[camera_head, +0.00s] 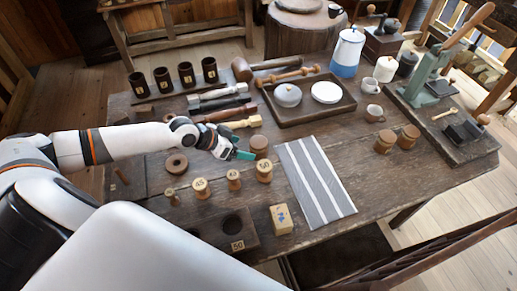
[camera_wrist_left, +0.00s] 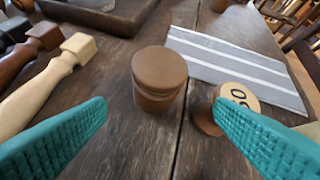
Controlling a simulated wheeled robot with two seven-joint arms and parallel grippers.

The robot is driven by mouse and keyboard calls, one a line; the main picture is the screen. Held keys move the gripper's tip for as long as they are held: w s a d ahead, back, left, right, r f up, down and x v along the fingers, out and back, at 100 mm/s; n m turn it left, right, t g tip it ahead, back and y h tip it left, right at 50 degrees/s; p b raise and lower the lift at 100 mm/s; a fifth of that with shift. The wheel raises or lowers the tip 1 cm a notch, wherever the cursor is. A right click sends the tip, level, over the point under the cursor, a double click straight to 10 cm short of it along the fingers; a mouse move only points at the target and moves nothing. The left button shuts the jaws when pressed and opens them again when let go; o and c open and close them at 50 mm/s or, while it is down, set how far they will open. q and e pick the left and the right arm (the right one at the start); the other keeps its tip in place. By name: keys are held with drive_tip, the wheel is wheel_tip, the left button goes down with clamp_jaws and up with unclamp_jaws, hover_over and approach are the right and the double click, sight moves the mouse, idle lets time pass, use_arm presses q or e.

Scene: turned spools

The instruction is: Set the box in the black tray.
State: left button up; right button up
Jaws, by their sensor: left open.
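A round brown lidded wooden box (camera_head: 259,146) stands upright on the table, just beyond and to the right of my left gripper (camera_head: 243,154). In the left wrist view the box (camera_wrist_left: 158,78) stands ahead, centred between the teal fingers (camera_wrist_left: 160,104). The fingers are open and empty, and I see no contact with it. A dark tray (camera_head: 318,118) lies further back and holds a grey lidded pot and a white dish. A pale block with blue marks (camera_head: 282,220) sits at the front edge. My right gripper is not in view.
Numbered spools (camera_head: 201,188) stand near the box; one (camera_wrist_left: 238,98) is beside my right-hand finger in the wrist view. A striped grey cloth (camera_head: 315,180) lies to the right. Turned handles (camera_head: 222,115) lie behind. Two round wooden boxes (camera_head: 408,137) stand further right.

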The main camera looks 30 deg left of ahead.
sight(251, 147)
use_arm(q)
drive_tip(key=s, duration=0.1)
drive_tip(key=s+a+t, duration=0.1)
drive_tip(key=m+t, duration=0.1)
drive_tip(key=shift+s+a+r+h, duration=0.35)
drive_tip(key=shift+s+h, duration=0.05)
drive_tip(key=shift+s+a+r+t, duration=0.15)
drive_tip(key=shift+s+r+t, duration=0.05)
drive_tip(key=shift+r+t, duration=0.1)
drive_tip(key=b+x, duration=0.1)
drive_tip(key=x, duration=1.1)
drive_tip(key=shift+r, duration=0.1)
drive_tip(key=shift+c, duration=0.4)
drive_tip(key=shift+r+m, duration=0.1)
drive_tip(key=shift+m, duration=0.2)
drive_tip(key=c, duration=1.1)
